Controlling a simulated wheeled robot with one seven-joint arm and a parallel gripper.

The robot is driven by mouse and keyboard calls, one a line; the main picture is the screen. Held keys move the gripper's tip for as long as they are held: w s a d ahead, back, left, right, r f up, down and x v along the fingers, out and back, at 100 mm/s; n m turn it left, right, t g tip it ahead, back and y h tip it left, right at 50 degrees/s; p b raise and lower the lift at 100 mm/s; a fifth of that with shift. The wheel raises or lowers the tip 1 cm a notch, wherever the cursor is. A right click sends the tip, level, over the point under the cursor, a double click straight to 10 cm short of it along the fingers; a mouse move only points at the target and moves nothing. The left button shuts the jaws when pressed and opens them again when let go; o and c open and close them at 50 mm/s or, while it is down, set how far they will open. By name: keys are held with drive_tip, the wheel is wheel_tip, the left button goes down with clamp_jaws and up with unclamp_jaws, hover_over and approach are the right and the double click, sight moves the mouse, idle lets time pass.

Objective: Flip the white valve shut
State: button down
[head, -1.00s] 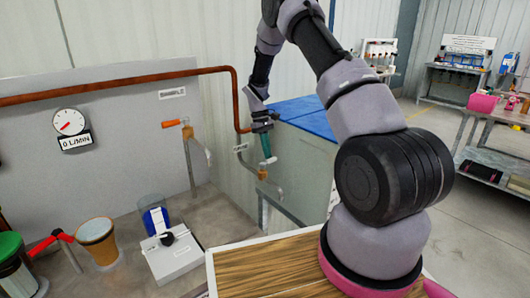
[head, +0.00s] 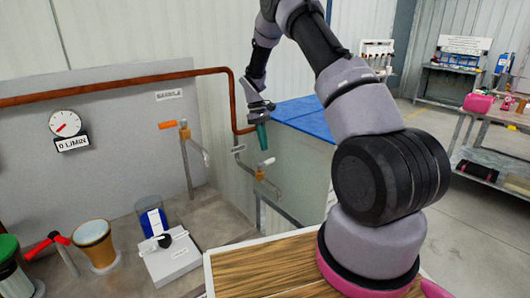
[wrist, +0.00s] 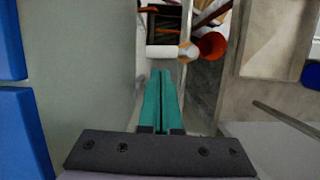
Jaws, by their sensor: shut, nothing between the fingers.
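The white valve handle (head: 266,162) sits on a brass valve body (head: 260,175) at the end of the lower pipe, at the middle of the head view. The handle lies roughly level, tilted slightly up to the right. In the wrist view the white handle (wrist: 162,52) lies crosswise, with the brass part at its right end. My gripper (head: 264,148) has teal fingers pointing down, just above the handle, apparently apart from it. In the wrist view my gripper (wrist: 162,73) has its fingers together and empty, their tips just below the handle.
A similar valve with an orange handle (head: 168,124) stands to the left. A gauge (head: 65,123) above a 0 L/MIN label hangs on the grey panel. Blue-topped grey boxes (head: 303,115) stand close right of my gripper. A copper pipe (head: 150,83) runs behind.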

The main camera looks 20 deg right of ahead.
sight(269, 162)
drive_tip(key=w+a+r, duration=0.3)
drive_tip(key=w+r, duration=0.3)
drive_tip(key=r, duration=0.1)
drive_tip(key=s+d+f, duration=0.3)
drive_tip(key=s+f, duration=0.3)
drive_tip(key=f, duration=0.4)
drive_tip(key=shift+s+f+n, duration=0.3)
drive_tip(key=shift+s+n, duration=0.05)
drive_tip(key=shift+n, duration=0.05)
drive_tip(key=shift+s+d+f+m, duration=0.15)
drive_tip(key=shift+s+d+m, duration=0.25)
drive_tip(key=shift+s, duration=0.15)
